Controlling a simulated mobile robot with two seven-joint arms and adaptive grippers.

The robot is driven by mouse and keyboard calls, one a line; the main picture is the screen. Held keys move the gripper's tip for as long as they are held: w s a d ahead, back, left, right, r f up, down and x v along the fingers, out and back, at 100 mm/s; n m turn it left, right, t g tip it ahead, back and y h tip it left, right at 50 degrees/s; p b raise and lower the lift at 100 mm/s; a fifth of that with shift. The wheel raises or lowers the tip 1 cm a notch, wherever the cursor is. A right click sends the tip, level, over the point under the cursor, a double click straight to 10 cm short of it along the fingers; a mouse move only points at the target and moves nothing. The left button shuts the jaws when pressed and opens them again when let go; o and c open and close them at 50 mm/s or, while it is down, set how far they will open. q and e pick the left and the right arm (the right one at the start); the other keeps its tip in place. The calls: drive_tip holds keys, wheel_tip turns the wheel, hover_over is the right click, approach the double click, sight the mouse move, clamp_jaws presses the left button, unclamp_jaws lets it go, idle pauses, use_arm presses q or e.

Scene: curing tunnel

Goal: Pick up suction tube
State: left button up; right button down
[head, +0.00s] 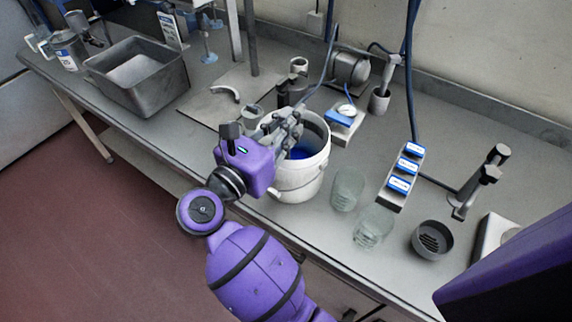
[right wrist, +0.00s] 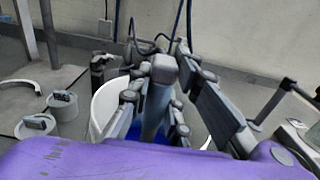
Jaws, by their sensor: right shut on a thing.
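The suction tube (right wrist: 157,100) is a grey round tube with a wider, blocky top. In the right wrist view it stands between the fingers of my right gripper (right wrist: 158,92), which is shut on it. In the head view my right gripper (head: 287,128) is over the rim of a white bucket (head: 298,182) with blue liquid (head: 301,151) inside. The gripper mostly hides the tube there. The bucket also shows in the right wrist view (right wrist: 104,103). I cannot tell how deep the tube's lower end reaches. My left gripper is not in view.
A hose (head: 326,72) runs down behind the gripper. A gauge block (head: 344,117) and pump-like motor (head: 351,68) stand behind the bucket. Two clear cups (head: 347,188) (head: 373,228), a labelled block (head: 402,178) and a dark round cup (head: 432,240) stand right. A grey basin (head: 137,75) is left.

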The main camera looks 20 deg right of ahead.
drive_tip(key=shift+r, duration=0.15)
wheel_tip(320, 180, up, 12)
drive_tip(key=p, duration=0.4)
drive_tip(key=shift+f, duration=0.2)
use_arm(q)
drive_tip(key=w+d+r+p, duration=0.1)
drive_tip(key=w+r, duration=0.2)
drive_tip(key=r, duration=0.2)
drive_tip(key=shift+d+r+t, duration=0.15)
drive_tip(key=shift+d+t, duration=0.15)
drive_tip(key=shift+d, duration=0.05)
use_arm(e)
wheel_tip(320, 180, up, 12)
drive_tip(key=shift+r, duration=0.15)
